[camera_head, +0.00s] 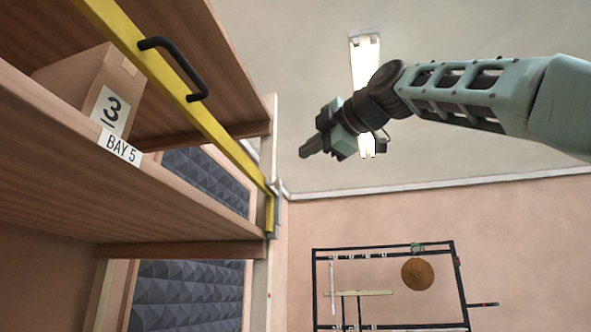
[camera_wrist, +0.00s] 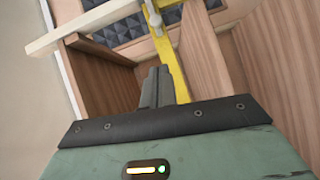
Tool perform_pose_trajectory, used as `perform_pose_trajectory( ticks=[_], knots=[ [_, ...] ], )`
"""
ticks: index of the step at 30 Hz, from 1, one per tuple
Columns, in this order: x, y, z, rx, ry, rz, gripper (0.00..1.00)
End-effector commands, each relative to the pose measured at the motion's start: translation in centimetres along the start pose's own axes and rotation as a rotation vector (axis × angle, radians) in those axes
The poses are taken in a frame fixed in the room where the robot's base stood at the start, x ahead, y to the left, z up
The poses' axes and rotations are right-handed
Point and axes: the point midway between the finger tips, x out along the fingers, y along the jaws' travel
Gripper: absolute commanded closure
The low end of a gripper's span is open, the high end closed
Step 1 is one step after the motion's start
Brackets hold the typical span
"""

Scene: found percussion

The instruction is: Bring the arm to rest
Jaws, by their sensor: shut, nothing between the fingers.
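My arm reaches in from the right in the head view, raised high against the ceiling. My gripper (camera_head: 306,150) is at its left end, shut and empty, pointing left toward the shelf unit. In the wrist view the fingers of my gripper (camera_wrist: 157,76) are together, with a yellow bar (camera_wrist: 178,80) beyond them. In the head view the gripper appears apart from the yellow bar (camera_head: 215,130) and the shelf (camera_head: 60,150).
The wooden shelf on the left carries a cardboard box (camera_head: 110,85) marked 3 above a BAY 5 label (camera_head: 121,146). The yellow bar has a black handle (camera_head: 178,62) and slants across the shelf front. A black rack (camera_head: 314,290) with a round brown disc (camera_head: 418,274) stands at the far wall.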

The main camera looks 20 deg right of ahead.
Motion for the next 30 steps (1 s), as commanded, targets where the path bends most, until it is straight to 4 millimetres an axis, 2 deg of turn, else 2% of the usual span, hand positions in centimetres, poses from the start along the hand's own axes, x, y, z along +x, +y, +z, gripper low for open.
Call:
perform_pose_trajectory(
  ticks=[6, 25, 28, 30],
  knots=[
    [-1.4, 0.0, 0.0, 0.0, 0.0, -0.001, 1.0],
    [-1.4, 0.0, 0.0, 0.0, 0.0, -0.002, 1.0],
    [-0.3, -1.6, -0.2, 0.038, 0.008, -0.034, 1.0],
    [1.2, -4.1, -0.5, 0.099, 0.018, -0.084, 1.0]
  ],
)
